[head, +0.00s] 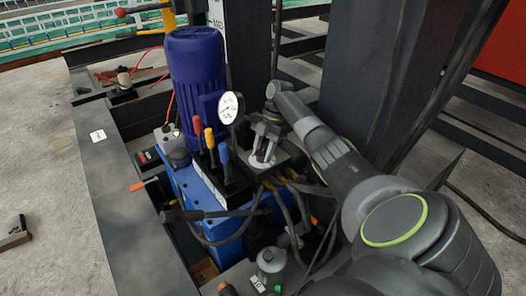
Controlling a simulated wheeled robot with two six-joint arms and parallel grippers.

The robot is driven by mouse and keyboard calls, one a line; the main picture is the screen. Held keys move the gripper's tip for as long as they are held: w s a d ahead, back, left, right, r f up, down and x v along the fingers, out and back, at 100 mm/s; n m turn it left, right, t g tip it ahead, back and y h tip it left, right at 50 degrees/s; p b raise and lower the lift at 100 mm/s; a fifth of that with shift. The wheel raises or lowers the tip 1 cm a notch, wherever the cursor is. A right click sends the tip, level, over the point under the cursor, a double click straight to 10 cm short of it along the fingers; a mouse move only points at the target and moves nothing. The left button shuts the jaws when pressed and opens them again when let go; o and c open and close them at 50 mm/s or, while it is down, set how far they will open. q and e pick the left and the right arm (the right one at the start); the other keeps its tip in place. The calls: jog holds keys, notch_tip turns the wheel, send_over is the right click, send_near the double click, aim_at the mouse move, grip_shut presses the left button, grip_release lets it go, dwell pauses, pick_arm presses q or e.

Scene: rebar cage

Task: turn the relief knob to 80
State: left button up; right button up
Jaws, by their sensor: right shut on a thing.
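My right arm reaches in from the lower right, and its gripper (263,155) points down over the blue power unit (203,190). The gripper is shut on the relief knob, which is mostly hidden between the fingers. A round white pressure gauge (230,108) stands just left of the gripper; its needle reading is too small to tell. No scale or number at the knob can be read. My left gripper is not in view.
A blue motor (198,85) stands behind left. Red, orange and blue levers (210,138) rise left of the gripper. Hoses (297,205) hang below it. Dark steel columns (365,60) stand behind my arm.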

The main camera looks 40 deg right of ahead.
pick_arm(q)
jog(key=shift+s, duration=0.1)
pick_arm(e)
jog(key=o, duration=1)
pick_arm(q)
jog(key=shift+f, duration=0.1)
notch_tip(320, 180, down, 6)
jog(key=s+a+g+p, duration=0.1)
jog(key=p, duration=0.2)
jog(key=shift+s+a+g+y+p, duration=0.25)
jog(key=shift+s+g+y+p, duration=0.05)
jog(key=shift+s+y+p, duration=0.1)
pick_arm(e)
jog(key=v, duration=1.7)
jog(key=shift+r, duration=0.2)
